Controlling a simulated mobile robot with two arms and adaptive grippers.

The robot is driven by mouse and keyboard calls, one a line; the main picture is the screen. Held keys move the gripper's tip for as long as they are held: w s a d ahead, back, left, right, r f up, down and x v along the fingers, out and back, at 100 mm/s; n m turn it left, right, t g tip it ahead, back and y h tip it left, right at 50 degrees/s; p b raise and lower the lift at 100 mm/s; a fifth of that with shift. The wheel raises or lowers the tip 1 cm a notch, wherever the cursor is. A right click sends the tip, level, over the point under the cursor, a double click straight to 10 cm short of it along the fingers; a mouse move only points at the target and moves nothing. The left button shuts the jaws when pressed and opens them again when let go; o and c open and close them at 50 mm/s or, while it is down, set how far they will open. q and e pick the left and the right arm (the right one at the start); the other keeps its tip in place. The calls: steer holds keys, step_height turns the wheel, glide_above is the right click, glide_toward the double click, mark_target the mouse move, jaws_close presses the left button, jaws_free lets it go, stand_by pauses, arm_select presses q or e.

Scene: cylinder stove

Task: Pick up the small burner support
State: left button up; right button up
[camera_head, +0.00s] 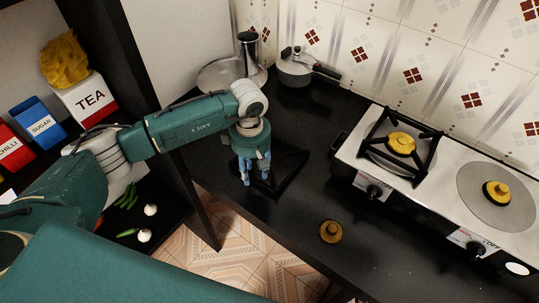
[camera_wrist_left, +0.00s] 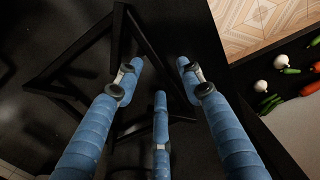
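The small burner support (camera_head: 285,172) is a black square frame lying on the dark counter. In the left wrist view the support (camera_wrist_left: 70,62) shows below the fingers, and one of its bars runs between the fingertips. My left gripper (camera_head: 254,182) points down over the left part of the support. Its blue fingers (camera_wrist_left: 160,75) are spread apart with nothing clamped between them. I cannot tell how far the fingertips are above the counter. My right gripper is not in view.
A similar black support (camera_head: 427,150) sits on the stove (camera_head: 430,195) around the left burner. A loose brass burner cap (camera_head: 331,231) lies near the counter's front edge. The shelf with canisters (camera_head: 88,98) is left.

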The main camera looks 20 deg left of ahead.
arm_select(q)
steer(key=shift+f, duration=0.65)
jaws_close()
steer(key=shift+w+r, duration=0.1)
